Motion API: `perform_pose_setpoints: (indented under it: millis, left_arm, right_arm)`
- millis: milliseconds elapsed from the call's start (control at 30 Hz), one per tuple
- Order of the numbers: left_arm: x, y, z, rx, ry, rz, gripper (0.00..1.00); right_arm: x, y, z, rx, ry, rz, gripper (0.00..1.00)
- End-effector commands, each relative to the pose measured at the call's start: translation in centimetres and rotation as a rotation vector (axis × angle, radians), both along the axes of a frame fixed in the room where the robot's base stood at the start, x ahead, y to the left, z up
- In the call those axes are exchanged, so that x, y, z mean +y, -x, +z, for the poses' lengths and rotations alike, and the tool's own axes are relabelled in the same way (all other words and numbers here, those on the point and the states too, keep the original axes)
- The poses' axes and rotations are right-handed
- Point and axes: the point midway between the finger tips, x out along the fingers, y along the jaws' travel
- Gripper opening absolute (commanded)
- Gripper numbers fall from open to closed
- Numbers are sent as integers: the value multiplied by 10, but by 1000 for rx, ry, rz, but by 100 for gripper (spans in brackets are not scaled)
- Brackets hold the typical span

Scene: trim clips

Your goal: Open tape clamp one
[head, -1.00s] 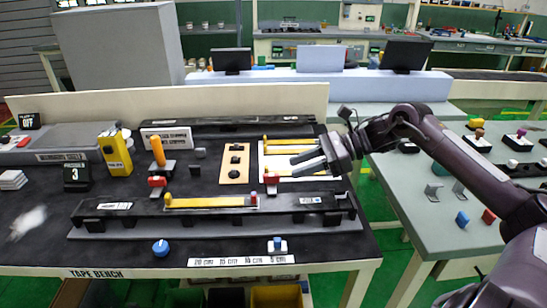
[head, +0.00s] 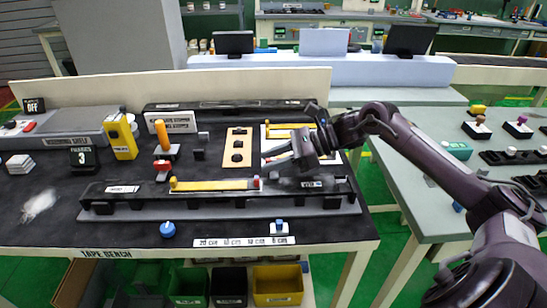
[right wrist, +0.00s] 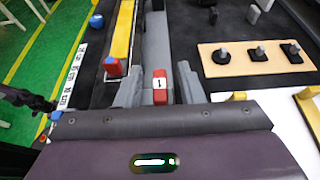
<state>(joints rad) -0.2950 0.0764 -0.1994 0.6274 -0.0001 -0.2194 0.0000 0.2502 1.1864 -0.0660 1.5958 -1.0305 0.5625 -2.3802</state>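Tape clamp one is a red block with a white "1" label (right wrist: 160,86) in the right wrist view. It sits on the grey rail between the two grey fingers of my right gripper (head: 272,161). The fingers stand apart on either side of it, with dark gaps visible. In the head view the gripper hides this clamp. A yellow strip (head: 212,185) lies along the rail (head: 225,201); its red and blue end (right wrist: 112,67) is beside the clamp. Another red clamp (head: 161,166) stands farther left. My left gripper is not in view.
A wooden board with black knobs (head: 238,148) and a white sheet with yellow strips (head: 290,134) lie behind the rail. A yellow upright device (head: 121,138) and an orange-handled tool (head: 161,134) stand at left. The right table (head: 420,190) holds small parts.

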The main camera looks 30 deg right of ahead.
Motion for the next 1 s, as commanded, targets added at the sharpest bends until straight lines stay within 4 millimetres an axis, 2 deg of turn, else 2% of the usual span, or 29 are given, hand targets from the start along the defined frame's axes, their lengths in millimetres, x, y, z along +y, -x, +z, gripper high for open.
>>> perform_pose_setpoints:
  millis: [133,400,733,1000]
  left_arm:
    - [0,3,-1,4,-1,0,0]
    - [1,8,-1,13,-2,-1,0]
    - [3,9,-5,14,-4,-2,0]
    - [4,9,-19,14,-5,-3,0]
  right_arm:
    - [0,0,0,0,0,0,33]
    - [0,0,0,0,0,0,0]
    - [0,1,-2,0,0,-20,0]
    - [1,2,-6,2,-3,-129,0]
